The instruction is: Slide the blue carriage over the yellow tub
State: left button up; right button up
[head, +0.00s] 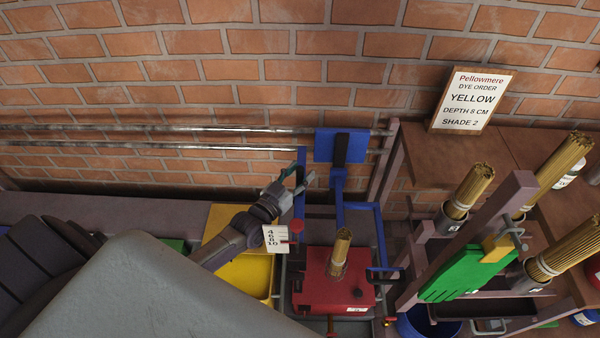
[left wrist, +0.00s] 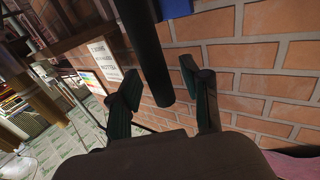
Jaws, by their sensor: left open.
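The blue carriage (head: 325,145) hangs on metal rails along the brick wall. Its blue frame reaches down around the red tub (head: 315,262), where a bundle of sticks (head: 340,245) stands upright. The yellow tub (head: 258,272) is just left of the red one, partly hidden by my left arm. My left gripper (head: 303,181) is open at the carriage's upright left post. In the left wrist view, a dark bar (left wrist: 148,50) lies between the parted fingers (left wrist: 163,100); contact cannot be told. My right gripper is not in view.
A white scale card (head: 275,238) and red knob (head: 297,226) are by the left post. A framed dye order sign (head: 472,100) reads yellow, depth 8 cm, shade 2. A rack at right holds stick bundles (head: 470,187) and a green glove (head: 460,275). The rails (head: 220,130) run clear leftward.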

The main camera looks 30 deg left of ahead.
pick_arm(q)
grip_shut()
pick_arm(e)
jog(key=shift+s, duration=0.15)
pick_arm(q)
jog(key=shift+a, duration=0.15)
dwell(0.4)
